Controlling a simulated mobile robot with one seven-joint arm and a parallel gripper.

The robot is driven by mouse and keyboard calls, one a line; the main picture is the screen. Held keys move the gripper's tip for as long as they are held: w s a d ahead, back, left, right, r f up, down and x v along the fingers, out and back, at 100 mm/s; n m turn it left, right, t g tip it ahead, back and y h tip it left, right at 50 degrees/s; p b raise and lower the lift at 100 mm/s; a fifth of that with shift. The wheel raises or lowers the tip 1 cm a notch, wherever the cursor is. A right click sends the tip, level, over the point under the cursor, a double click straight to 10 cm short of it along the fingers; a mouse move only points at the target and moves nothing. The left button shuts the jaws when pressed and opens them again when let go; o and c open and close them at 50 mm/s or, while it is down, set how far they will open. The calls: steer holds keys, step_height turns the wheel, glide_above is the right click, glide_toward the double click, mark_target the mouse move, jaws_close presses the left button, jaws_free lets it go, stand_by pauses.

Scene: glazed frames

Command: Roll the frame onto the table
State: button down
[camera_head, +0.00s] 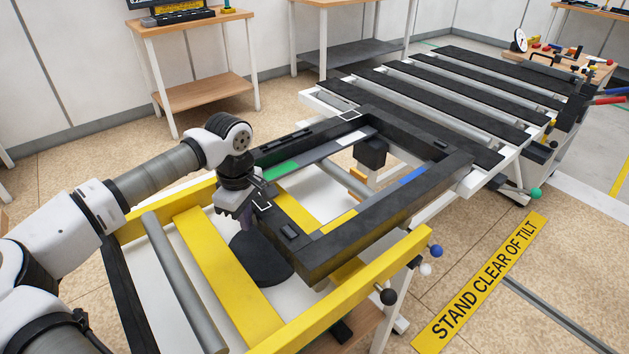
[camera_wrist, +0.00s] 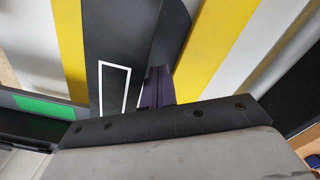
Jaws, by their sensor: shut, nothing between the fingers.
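The frame (camera_head: 345,240) is a black rectangle with an open middle, with green, white, blue and yellow patches on its inner faces. In the head view it lies across the gap, its near end over the yellow-railed roller conveyor (camera_head: 205,255) and its far side at the edge of the black-slatted table (camera_head: 445,120). My gripper (camera_head: 246,222) is shut and points down beside the frame's near left bar. I cannot tell whether it touches the bar. In the wrist view the bar (camera_wrist: 118,60) with a white outlined mark is close to my dark fingers (camera_wrist: 158,88).
A yellow floor sign (camera_head: 480,283) reads "STAND CLEAR OF TILT". A black block (camera_head: 371,152) stands inside the frame's opening. A wooden bench (camera_head: 190,60) stands at the back left, and a tool bench (camera_head: 560,58) at the far right. The slatted table's surface is clear.

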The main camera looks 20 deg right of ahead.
steer(key=w+d+p, duration=0.1)
steer(key=w+d, duration=0.2)
steer(key=d, duration=0.7)
steer(key=w+d+p, duration=0.2)
steer(key=w+d, duration=0.2)
steer(key=d, duration=0.6)
stand_by(0.8)
stand_by(0.5)
